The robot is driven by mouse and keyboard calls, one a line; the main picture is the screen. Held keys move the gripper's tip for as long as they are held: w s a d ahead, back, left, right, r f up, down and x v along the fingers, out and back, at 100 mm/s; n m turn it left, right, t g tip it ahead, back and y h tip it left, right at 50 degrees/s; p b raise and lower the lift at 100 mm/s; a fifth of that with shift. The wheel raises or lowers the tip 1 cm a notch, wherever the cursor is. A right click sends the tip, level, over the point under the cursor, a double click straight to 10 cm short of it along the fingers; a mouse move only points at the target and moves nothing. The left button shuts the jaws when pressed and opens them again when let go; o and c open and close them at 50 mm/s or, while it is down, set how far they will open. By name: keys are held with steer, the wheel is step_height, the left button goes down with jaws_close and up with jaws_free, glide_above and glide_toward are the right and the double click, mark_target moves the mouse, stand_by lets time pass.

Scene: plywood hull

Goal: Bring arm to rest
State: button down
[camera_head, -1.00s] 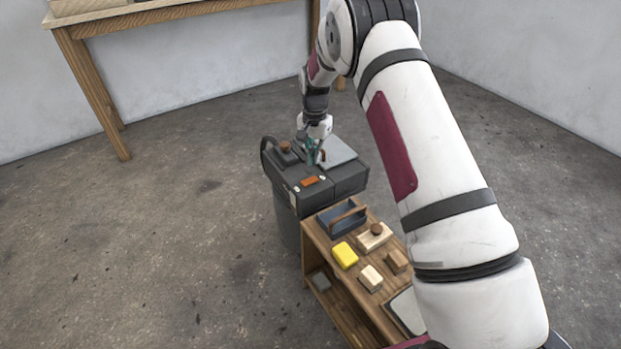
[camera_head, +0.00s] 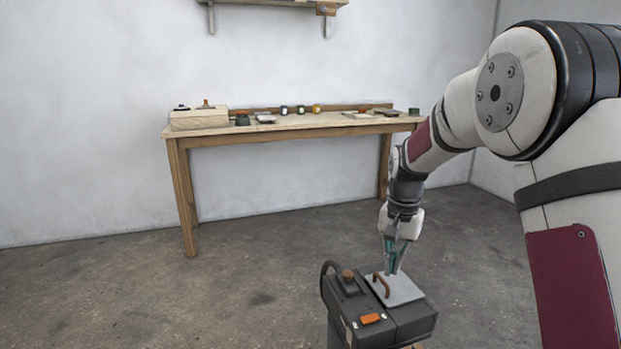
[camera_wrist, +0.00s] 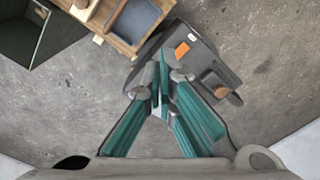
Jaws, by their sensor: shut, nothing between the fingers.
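My gripper (camera_head: 392,268) points down in the head view, above or just beside the light grey plate with a brown handle on the dark grey machine. Its teal fingers are together and hold nothing. In the wrist view my gripper (camera_wrist: 160,95) also shows closed, with the dark machine (camera_wrist: 205,50) behind its tips. I cannot tell the exact gap between the fingertips and the plate. My white arm reaches in from the right of the head view.
The dark machine (camera_head: 345,315) has an orange switch (camera_head: 372,318) and a brown knob (camera_head: 347,274). A wooden workbench (camera_head: 300,124) with several small items stands at the wall, under a shelf (camera_head: 270,3). The wrist view shows a blue-grey tray (camera_wrist: 135,20). Floor to the left is clear.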

steer(key=s+r+n, duration=0.2)
steer(key=s+r, duration=0.5)
steer(key=s, duration=0.3)
steer(key=s+r+n, duration=0.1)
steer(key=s+r, duration=0.5)
steer(key=s, duration=0.5)
steer(key=s+f+n, duration=0.2)
steer(key=s+n, duration=0.1)
steer(key=s, duration=2)
step_height(320, 180, up, 26)
steer(key=t+p, duration=0.4)
steer(key=p, duration=2)
steer(key=shift+d+r+p, duration=0.2)
steer(key=shift+p, duration=0.2)
steer(key=shift+w, duration=0.25)
